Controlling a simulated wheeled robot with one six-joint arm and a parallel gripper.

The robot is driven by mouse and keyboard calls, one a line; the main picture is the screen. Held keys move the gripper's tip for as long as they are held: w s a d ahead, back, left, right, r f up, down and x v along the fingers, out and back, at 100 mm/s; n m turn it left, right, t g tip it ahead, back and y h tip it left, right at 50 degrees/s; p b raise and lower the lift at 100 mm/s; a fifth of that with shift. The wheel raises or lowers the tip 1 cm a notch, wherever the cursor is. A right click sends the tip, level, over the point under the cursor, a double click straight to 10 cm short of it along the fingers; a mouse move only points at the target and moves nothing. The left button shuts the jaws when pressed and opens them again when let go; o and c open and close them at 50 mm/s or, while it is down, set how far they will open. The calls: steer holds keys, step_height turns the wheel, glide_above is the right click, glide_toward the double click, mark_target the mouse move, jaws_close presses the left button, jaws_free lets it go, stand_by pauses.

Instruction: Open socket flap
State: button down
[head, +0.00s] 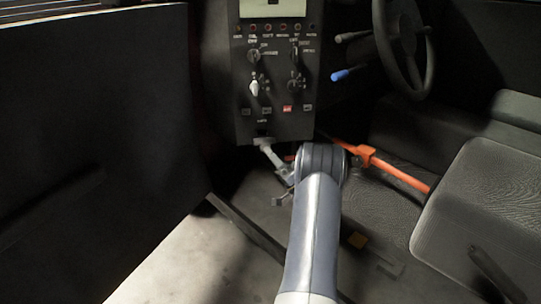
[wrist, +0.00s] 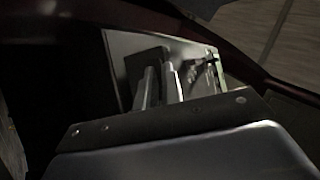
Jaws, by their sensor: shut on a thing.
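My gripper (head: 266,146) is at the lower edge of the dark control panel, with my arm reaching up to it from below. In the wrist view, my two grey metal fingers (wrist: 158,88) are close together and shut on a small dark piece (wrist: 134,66), which appears to be the socket flap. The piece lies against a pale plate (wrist: 118,45). The fingers and the wrist housing partly hide it, and I cannot tell how far the flap is turned. The socket itself is not clearly visible.
The control panel (head: 280,110) carries several knobs and switches. A steering wheel (head: 404,45) is at the upper right. An orange bar (head: 395,173) runs right of my arm, beside a grey seat (head: 485,200). The dark door (head: 90,130) fills the left.

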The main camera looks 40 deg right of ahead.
steer(key=c, duration=1.6)
jaws_free()
steer(key=shift+o, duration=0.2)
